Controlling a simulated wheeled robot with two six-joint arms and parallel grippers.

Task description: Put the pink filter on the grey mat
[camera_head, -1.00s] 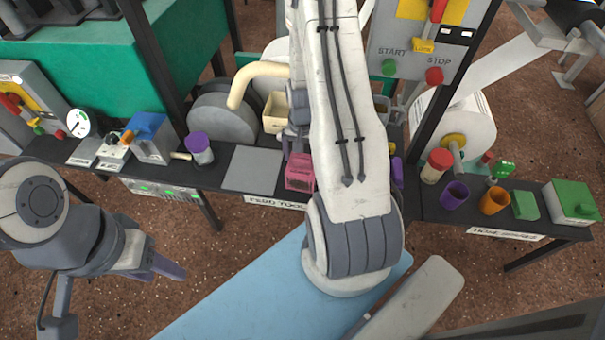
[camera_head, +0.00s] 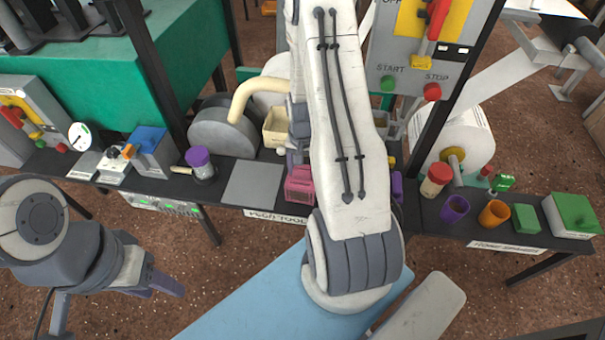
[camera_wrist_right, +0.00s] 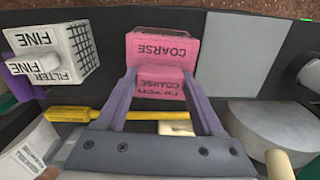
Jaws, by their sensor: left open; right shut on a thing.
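The pink filter (camera_head: 300,186), marked COARSE, is just right of the grey mat (camera_head: 253,183) on the dark bench. In the right wrist view, the pink filter (camera_wrist_right: 162,48) sits between the two purple fingers of my right gripper (camera_wrist_right: 162,84), which is shut on it. The grey mat (camera_wrist_right: 240,55) lies beside it there, to the right. I cannot tell whether the filter touches the bench. In the head view my right arm hides most of that gripper. My left gripper (camera_head: 165,284) is open and empty, away from the bench at lower left.
A white filter (camera_wrist_right: 52,52) marked FINE and a yellow-handled tool (camera_wrist_right: 80,115) are near my right gripper. A grey reel (camera_head: 222,133) and a cream bin (camera_head: 276,127) are behind. The mat is bare.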

